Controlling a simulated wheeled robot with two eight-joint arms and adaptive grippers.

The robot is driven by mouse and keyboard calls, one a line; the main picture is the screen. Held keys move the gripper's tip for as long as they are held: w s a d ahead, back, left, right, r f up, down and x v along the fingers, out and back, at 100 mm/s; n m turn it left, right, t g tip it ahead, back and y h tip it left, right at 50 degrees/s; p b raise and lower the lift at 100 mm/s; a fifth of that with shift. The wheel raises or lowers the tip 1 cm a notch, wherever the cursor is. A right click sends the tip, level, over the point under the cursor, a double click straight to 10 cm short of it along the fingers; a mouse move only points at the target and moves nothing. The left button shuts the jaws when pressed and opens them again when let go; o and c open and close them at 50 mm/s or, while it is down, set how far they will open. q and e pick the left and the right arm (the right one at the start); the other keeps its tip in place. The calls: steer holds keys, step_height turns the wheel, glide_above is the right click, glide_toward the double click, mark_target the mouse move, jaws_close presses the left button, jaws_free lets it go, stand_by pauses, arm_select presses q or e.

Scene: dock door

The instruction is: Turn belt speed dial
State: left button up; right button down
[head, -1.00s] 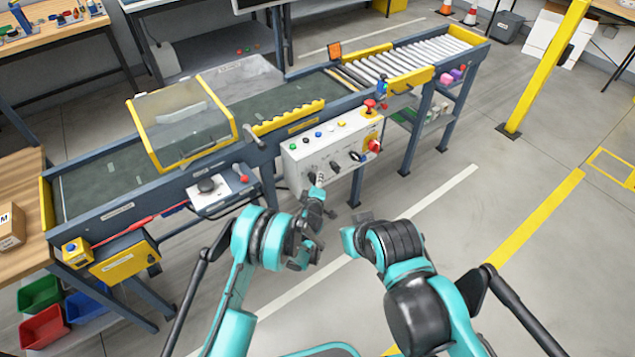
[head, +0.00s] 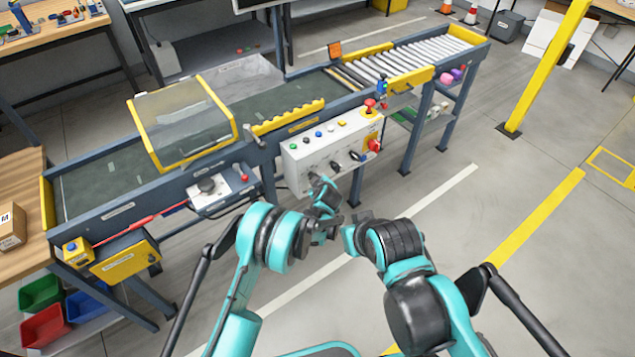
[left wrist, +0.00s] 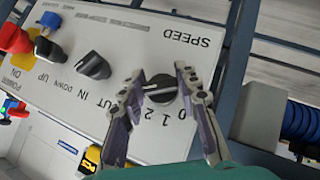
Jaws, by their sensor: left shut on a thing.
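The speed dial (left wrist: 161,89) is a black knob on the white control panel (left wrist: 130,30), with SPEED and the marks 0, 1, 2 appearing upside down in the left wrist view. My left gripper (left wrist: 160,84) is shut on the dial, one finger on each side. The dial's white pointer line lies roughly level in that view. In the head view my left gripper (head: 319,182) reaches the lower left of the panel (head: 300,156) and hides the dial. My right gripper (head: 358,219) is low beside my left wrist, away from the panel; its fingers are unclear.
Two other black knobs (left wrist: 94,65) (left wrist: 48,48) sit beside the dial. A red emergency button (head: 369,104) stands on a yellow box above the panel's right end, and a red switch (head: 374,145) is below it. The conveyor (head: 100,175) runs behind. Floor in front is clear.

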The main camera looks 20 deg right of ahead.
stand_by(0.3)
arm_select(q)
steer(key=o, duration=1.2)
steer(key=shift+c, duration=0.2)
steer(key=v, duration=0.7)
steer(key=shift+r, duration=0.2)
steer(key=shift+s, duration=0.15)
